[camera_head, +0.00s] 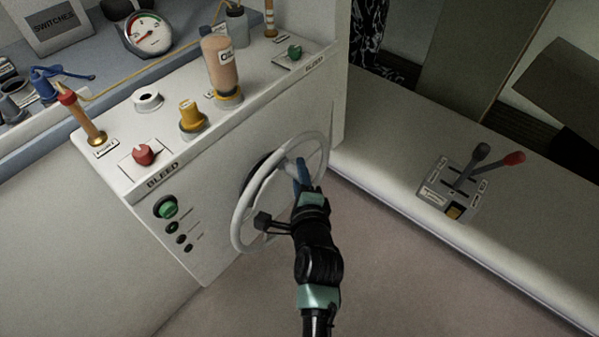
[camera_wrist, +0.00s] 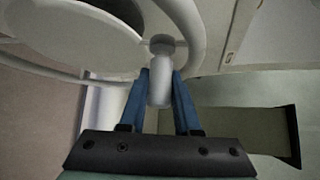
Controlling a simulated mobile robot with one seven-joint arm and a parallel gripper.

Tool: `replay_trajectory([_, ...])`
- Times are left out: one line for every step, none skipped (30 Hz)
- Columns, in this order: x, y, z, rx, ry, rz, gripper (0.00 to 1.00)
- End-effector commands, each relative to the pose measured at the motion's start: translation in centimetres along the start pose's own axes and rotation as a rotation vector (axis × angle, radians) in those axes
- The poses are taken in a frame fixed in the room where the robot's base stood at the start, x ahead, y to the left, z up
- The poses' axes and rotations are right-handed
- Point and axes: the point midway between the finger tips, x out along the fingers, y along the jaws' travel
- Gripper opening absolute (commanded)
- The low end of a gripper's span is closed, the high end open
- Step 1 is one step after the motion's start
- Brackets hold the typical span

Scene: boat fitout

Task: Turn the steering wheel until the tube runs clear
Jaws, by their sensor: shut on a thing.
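The pale grey steering wheel (camera_head: 242,207) stands on the front face of the white console. My gripper (camera_head: 303,183) is at the right part of the wheel, its blue fingers partly hidden by my wrist. In the wrist view my gripper (camera_wrist: 160,92) is shut on the wheel's pale knob (camera_wrist: 160,62), one finger on each side. The wheel rim (camera_wrist: 185,30) curves behind the knob. A thin yellowish tube (camera_head: 148,66) runs over the console top from the red-capped left fitting (camera_head: 85,115) towards the back. I cannot make out bubbles in it.
A brown oil bottle (camera_head: 222,65) stands on the console top. A red bleed knob (camera_head: 144,154) and a green one (camera_head: 294,52) sit at its left and right. A throttle box (camera_head: 452,195) with two levers is on the bench at right. The floor below is clear.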

Motion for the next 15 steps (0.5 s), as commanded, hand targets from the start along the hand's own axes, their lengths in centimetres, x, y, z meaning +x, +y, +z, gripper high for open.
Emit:
replay_trajectory([0.0, 0.0, -0.1, 0.001, 0.001, 0.002, 0.0])
replay_trajectory([0.0, 0.0, -0.1, 0.002, 0.001, 0.003, 0.0])
replay_trajectory([0.0, -0.1, -0.1, 0.005, 0.001, 0.005, 0.0])
replay_trajectory([0.0, -0.1, -0.1, 0.008, 0.001, 0.008, 0.0])
replay_trajectory([0.1, -0.2, -0.1, 0.011, 0.002, 0.011, 0.0])
replay_trajectory([0.1, -0.3, -0.2, 0.018, 0.002, 0.017, 0.0])
replay_trajectory([0.2, -0.4, -0.2, 0.024, 0.002, 0.023, 0.0])
replay_trajectory([0.2, -0.5, -0.3, 0.031, 0.002, 0.031, 0.0])
replay_trajectory([0.3, -0.6, -0.4, 0.043, 0.002, 0.042, 0.0])
replay_trajectory([0.4, -0.7, -0.5, 0.054, 0.002, 0.051, 0.0])
replay_trajectory([0.5, -0.7, -0.6, 0.065, 0.002, 0.064, 0.0])
replay_trajectory([0.6, -0.9, -0.8, 0.082, 0.003, 0.079, 0.0])
replay_trajectory([0.8, -1.0, -0.9, 0.096, 0.003, 0.094, 0.0])
replay_trajectory([0.9, -1.0, -1.0, 0.112, 0.003, 0.109, 0.0])
replay_trajectory([1.1, -1.2, -1.2, 0.135, 0.003, 0.131, 0.0])
